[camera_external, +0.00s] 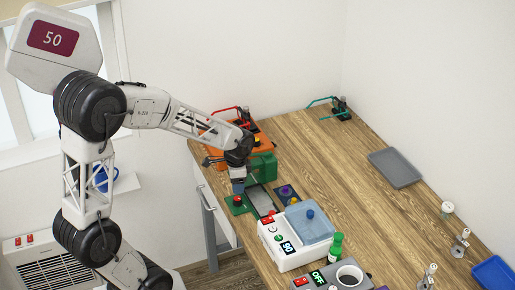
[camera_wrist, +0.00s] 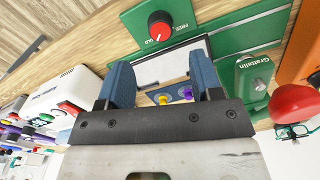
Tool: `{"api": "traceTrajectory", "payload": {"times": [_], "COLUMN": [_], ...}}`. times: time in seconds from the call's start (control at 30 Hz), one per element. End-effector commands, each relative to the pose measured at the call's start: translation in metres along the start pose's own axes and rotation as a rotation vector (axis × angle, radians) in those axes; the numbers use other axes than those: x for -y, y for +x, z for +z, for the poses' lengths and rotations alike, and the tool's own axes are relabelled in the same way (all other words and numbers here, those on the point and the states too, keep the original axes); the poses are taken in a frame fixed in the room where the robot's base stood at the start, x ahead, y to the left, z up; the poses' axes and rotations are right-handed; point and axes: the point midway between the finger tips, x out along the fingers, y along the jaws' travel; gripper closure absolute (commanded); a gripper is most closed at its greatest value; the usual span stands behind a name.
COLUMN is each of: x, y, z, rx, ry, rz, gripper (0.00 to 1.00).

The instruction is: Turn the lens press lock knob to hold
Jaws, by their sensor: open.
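The lens press is a green device labelled "Grattalin" (camera_wrist: 255,75), with a tall green body (camera_external: 262,167) in the external view. Its lock knob (camera_wrist: 160,26) is red with a black rim on a green block, at the top of the wrist view. FREE and a partly legible second label are printed beside it. I cannot tell its exact setting. The knob also shows small and red in the external view (camera_external: 238,200). My gripper (camera_wrist: 162,80) is open, its two blue fingers apart with nothing held between them. In the external view my gripper (camera_external: 238,186) is just above the knob's block.
A white machine with a blue lid (camera_external: 308,222) stands close by. A purple device (camera_external: 287,193) is right of the press. An orange machine (camera_external: 215,140) stands behind. The wooden table's back middle is clear.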

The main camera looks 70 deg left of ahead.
Motion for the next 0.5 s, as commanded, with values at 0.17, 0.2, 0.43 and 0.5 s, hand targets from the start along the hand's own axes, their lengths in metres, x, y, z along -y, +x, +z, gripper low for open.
{"api": "traceTrajectory", "payload": {"times": [0.17, 0.2, 0.43, 0.5], "x": [-0.0012, -0.0012, -0.0010, -0.0010], "y": [0.0003, 0.0004, 0.0005, 0.0011], "z": [0.0001, 0.0001, 0.0001, 0.0001], "rx": [-0.003, -0.003, -0.003, -0.002], "ry": [-0.054, -0.056, -0.056, -0.056], "rz": [-0.013, -0.014, -0.013, -0.013], "gripper": [0.40, 0.40, 0.40, 0.40]}}
